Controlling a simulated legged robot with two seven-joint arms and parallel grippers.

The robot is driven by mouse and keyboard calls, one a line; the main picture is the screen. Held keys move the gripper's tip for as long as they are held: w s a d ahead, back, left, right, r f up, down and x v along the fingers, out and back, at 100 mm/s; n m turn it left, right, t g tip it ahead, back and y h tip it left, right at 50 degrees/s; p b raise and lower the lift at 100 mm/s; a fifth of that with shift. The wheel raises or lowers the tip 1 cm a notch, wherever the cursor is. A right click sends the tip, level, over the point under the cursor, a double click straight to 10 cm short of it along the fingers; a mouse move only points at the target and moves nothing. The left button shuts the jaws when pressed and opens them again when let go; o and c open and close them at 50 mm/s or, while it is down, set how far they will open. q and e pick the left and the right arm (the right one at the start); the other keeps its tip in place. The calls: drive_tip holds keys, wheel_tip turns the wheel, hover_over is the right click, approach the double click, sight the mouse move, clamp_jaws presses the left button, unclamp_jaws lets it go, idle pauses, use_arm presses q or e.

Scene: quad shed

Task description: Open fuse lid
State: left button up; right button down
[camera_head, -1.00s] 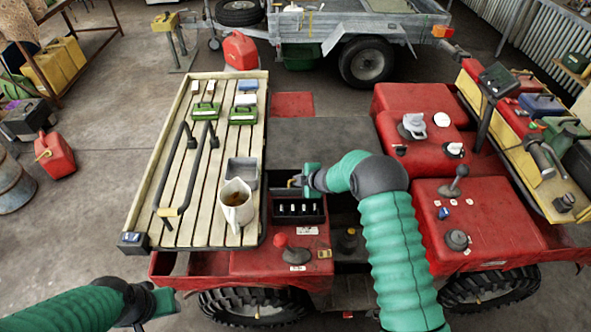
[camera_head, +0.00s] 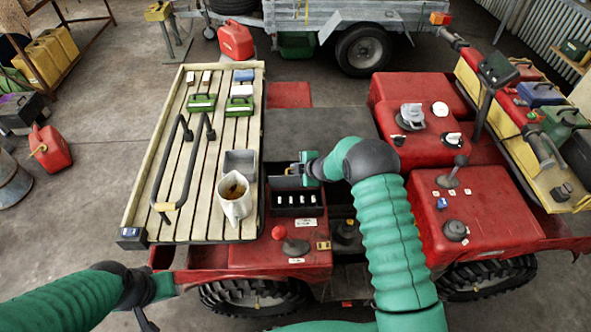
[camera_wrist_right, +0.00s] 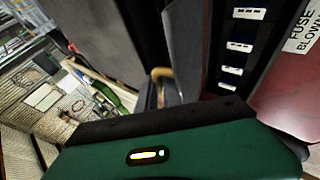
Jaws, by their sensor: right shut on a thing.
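The black fuse box (camera_head: 297,211) sits in the red vehicle body, with a row of white fuses showing inside it. Its dark lid (camera_head: 287,182) stands raised at the back edge of the box. My right gripper (camera_head: 296,169) is at the top of this lid and shut on it; the exact grip is small and partly hidden. In the right wrist view the white fuses (camera_wrist_right: 239,46) show at the right, with the dark lid (camera_wrist_right: 185,45) beside them. My left arm comes in at lower left, and its gripper's fingers cannot be made out clearly.
A pitcher (camera_head: 235,197) and a grey tin (camera_head: 240,163) stand on the slatted rack left of the box. A red-knobbed lever (camera_head: 290,242) stands in front of the box. A label (camera_wrist_right: 302,32) reading "FUSE BLOWN" lies beside the fuses.

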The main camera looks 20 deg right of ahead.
drive_tip(key=shift+w+d+r, duration=0.2)
drive_tip(key=shift+w+r, duration=0.05)
drive_tip(key=shift+w, duration=0.1)
idle(0.4)
drive_tip(key=c, duration=1.8)
unclamp_jaws()
drive_tip(key=shift+s+f, duration=0.1)
